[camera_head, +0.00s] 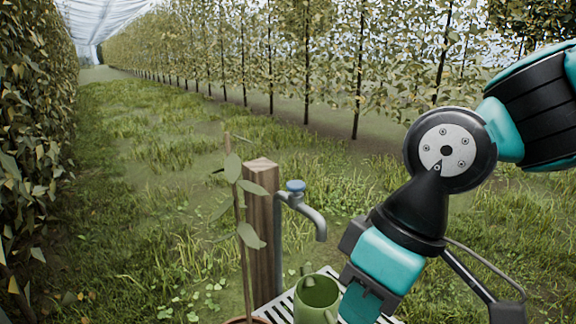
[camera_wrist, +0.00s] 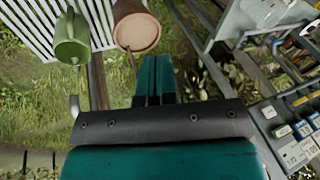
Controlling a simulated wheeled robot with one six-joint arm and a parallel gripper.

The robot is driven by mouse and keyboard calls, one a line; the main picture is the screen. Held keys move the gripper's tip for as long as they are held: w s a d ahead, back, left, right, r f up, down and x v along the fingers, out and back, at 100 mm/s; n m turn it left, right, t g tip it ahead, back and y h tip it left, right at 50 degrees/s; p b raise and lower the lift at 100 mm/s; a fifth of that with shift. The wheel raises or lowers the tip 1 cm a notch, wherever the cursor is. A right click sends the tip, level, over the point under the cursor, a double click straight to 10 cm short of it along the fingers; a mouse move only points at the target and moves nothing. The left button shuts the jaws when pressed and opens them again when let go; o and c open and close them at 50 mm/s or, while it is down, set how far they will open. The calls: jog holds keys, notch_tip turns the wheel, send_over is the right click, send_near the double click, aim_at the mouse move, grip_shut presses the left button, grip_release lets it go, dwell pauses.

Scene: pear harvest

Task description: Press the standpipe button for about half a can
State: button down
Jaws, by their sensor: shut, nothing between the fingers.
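The standpipe is a wooden post (camera_head: 262,225) with a grey tap (camera_head: 309,214) on its right side. A blue button (camera_head: 295,186) caps the tap. A green watering can (camera_head: 317,298) stands on a slatted grate below the spout; its top is open, and its water level cannot be told. It also shows at the upper left of the wrist view (camera_wrist: 72,40). My gripper (camera_head: 360,302) is shut and empty, low and to the right of the tap, apart from the button. Its teal fingers (camera_wrist: 154,72) lie together in the wrist view. The button is not identifiable there.
A potted sapling with a brown pot (camera_wrist: 136,28) stands close to the post and can. The pale slatted grate (camera_wrist: 27,22) lies beneath. At the wrist view's right are a grey tray (camera_wrist: 238,24) and small labelled boxes (camera_wrist: 295,152). Grass is open behind the post.

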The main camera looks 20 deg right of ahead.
jog(key=shift+w+d, duration=0.1)
jog(key=shift+w, duration=0.1)
jog(key=shift+w, duration=0.1)
notch_tip(320, 180, up, 11)
jog(key=n+h+p, duration=0.4)
jog(key=n+p, duration=0.8)
jog(key=n, duration=0.4)
send_over(295, 183)
jog(key=shift+m, duration=0.3)
notch_tip(295, 183, down, 14)
jog(key=p, duration=0.4)
jog(key=shift+r, duration=0.1)
